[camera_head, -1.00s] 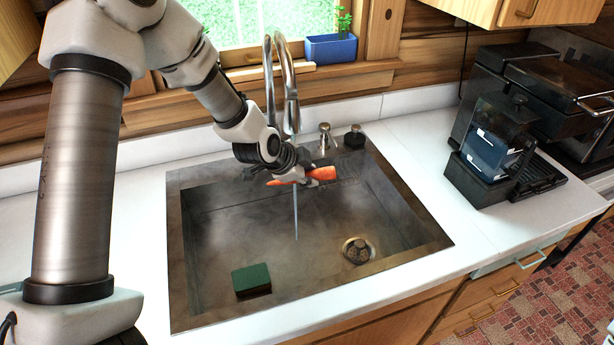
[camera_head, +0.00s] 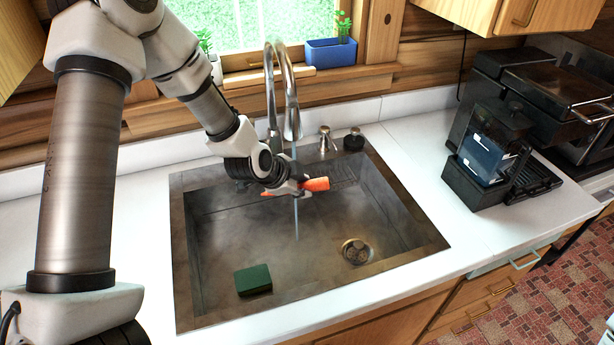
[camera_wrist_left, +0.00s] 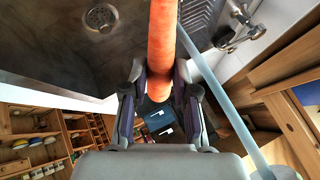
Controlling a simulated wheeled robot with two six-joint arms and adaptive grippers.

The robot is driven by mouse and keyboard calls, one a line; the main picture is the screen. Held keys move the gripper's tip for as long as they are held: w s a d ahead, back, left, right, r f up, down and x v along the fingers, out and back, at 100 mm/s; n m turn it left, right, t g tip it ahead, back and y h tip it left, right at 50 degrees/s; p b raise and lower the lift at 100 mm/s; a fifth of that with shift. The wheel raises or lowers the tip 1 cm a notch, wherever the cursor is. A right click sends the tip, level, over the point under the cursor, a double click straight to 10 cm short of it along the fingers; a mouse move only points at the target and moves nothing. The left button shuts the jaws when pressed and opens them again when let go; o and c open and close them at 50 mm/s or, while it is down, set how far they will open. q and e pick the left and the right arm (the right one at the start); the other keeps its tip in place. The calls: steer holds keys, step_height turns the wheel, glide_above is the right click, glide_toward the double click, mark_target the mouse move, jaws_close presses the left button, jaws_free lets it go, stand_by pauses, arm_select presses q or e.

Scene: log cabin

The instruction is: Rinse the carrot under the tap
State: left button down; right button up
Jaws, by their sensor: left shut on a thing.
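The orange carrot (camera_head: 317,184) is held over the sink (camera_head: 215,240) by my left gripper (camera_head: 293,186). In the left wrist view, the carrot (camera_wrist_left: 161,45) passes between the two fingers of my left gripper (camera_wrist_left: 159,92), which is shut on it. The tap (camera_head: 292,110) is a curved metal spout behind the sink. A thin stream of water (camera_head: 296,222) runs down from it into the sink, close to the carrot. In the left wrist view the water (camera_wrist_left: 215,88) runs beside the carrot. My right gripper is out of view.
A green sponge (camera_head: 253,279) lies at the sink's front left, and the drain (camera_head: 356,250) is at the right. A soap dispenser (camera_head: 326,138) stands behind the sink. A black coffee machine (camera_head: 490,145) stands on the right counter. A blue planter (camera_head: 331,50) sits on the windowsill.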

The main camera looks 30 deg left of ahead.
arm_select(q)
steer(key=shift+s+d+p, duration=0.15)
steer(key=shift+s+d, duration=0.2)
steer(key=shift+s, duration=0.5)
steer(key=shift+s+d+p, duration=0.1)
steer(key=shift+s+d, duration=0.3)
steer(key=shift+s, duration=0.5)
steer(key=shift+s+d+p, duration=0.15)
steer(key=shift+s+d, duration=0.2)
steer(key=shift+s, duration=0.5)
steer(key=s+d+r+p, duration=0.2)
steer(key=s+r+p, duration=0.2)
steer(key=p, duration=0.1)
steer(key=shift+s, duration=0.3)
